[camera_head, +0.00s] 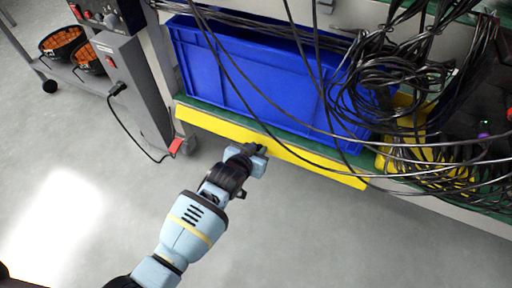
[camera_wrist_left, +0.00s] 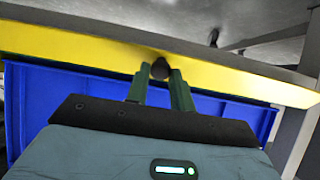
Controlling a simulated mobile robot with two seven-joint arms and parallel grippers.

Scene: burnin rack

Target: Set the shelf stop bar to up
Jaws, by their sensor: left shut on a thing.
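The shelf stop bar is a long yellow bar (camera_head: 315,166) along the front of the shelf. It sits at and below the green shelf edge, low in front of the blue bin, whose front face shows above it. It also crosses the left wrist view (camera_wrist_left: 70,43). A small dark knob (camera_wrist_left: 160,69) is on the bar, between my fingertips in the left wrist view. My left gripper (camera_head: 255,150) reaches the middle of the bar and is shut on this knob. In the head view the gripper hides the knob. My right gripper is not in view.
A blue bin (camera_head: 262,82) stands on the shelf behind the bar. Black cables (camera_head: 400,95) hang in loops over the bin and the bar's right part. A grey cart (camera_head: 135,85) stands at the left. The floor in front is clear.

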